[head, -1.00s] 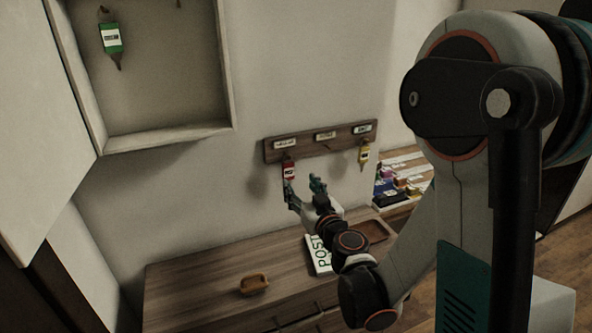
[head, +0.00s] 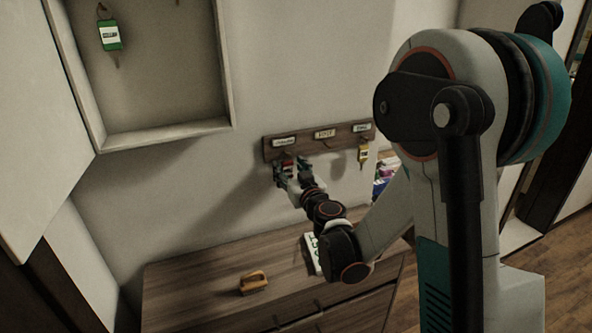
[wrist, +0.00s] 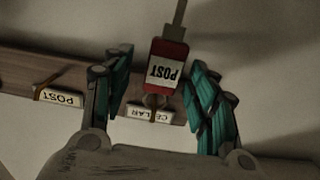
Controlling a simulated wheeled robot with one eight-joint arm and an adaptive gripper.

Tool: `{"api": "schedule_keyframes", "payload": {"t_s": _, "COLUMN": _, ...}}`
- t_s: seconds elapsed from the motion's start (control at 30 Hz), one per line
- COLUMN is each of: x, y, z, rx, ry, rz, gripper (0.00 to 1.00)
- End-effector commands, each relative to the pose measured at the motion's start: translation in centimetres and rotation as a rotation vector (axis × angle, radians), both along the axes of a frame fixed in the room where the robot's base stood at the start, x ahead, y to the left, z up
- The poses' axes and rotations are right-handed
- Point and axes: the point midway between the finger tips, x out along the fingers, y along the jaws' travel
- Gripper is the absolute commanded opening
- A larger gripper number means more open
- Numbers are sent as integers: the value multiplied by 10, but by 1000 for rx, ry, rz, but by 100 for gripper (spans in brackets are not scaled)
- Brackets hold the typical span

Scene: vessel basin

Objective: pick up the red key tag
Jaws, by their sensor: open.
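The red key tag (wrist: 167,68) with a white label reading POST hangs from the wooden hook rail (wrist: 45,70), at the hook above which a CELLAR label sits. In the wrist view it lies between the two teal fingers of my gripper (wrist: 158,95), with gaps on both sides. In the head view the red key tag (head: 288,163) hangs at the rail's left end, partly hidden by my gripper (head: 293,171). My gripper is open around the tag and holds nothing.
A yellow key tag (head: 363,153) hangs at the rail's right end. A green key tag (head: 110,36) hangs in the open wall cabinet (head: 165,136) at upper left. Below are a wooden chest (head: 200,275) and an orange-brown object (head: 253,282) on its top.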

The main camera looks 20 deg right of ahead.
Motion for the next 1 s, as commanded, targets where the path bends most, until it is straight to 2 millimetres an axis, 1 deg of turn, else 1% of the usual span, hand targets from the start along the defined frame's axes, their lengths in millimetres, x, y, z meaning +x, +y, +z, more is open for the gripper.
{"api": "schedule_keyframes", "payload": {"t_s": 0.03, "x": 0, "y": 0, "z": 0, "rx": 0, "ry": 0, "rz": 0, "gripper": 51}}
{"api": "schedule_keyframes", "payload": {"t_s": 0.07, "x": 0, "y": 0, "z": 0, "rx": 0, "ry": 0, "rz": 0, "gripper": 44}}
{"api": "schedule_keyframes", "payload": {"t_s": 0.1, "x": 0, "y": 0, "z": 0, "rx": 0, "ry": 0, "rz": 0, "gripper": 35}}
{"api": "schedule_keyframes", "payload": {"t_s": 0.17, "x": 0, "y": 0, "z": 0, "rx": 0, "ry": 0, "rz": 0, "gripper": 22}}
{"api": "schedule_keyframes", "payload": {"t_s": 0.2, "x": 0, "y": 0, "z": 0, "rx": 0, "ry": 0, "rz": 1, "gripper": 13}}
{"api": "schedule_keyframes", "payload": {"t_s": 0.23, "x": 0, "y": 0, "z": 0, "rx": 0, "ry": 0, "rz": 0, "gripper": 9}}
{"api": "schedule_keyframes", "payload": {"t_s": 0.57, "x": 0, "y": 0, "z": 1, "rx": 0, "ry": 0, "rz": 0, "gripper": 9}}
{"api": "schedule_keyframes", "payload": {"t_s": 0.67, "x": 0, "y": 0, "z": 4, "rx": 0, "ry": 0, "rz": 0, "gripper": 9}}
{"api": "schedule_keyframes", "payload": {"t_s": 0.8, "x": -1, "y": 0, "z": 16, "rx": 0, "ry": 0, "rz": 0, "gripper": 9}}
{"api": "schedule_keyframes", "payload": {"t_s": 0.87, "x": -8, "y": -1, "z": 16, "rx": 0, "ry": 0, "rz": 0, "gripper": 9}}
{"api": "schedule_keyframes", "payload": {"t_s": 1.0, "x": -33, "y": -3, "z": 16, "rx": 0, "ry": 0, "rz": 1, "gripper": 9}}
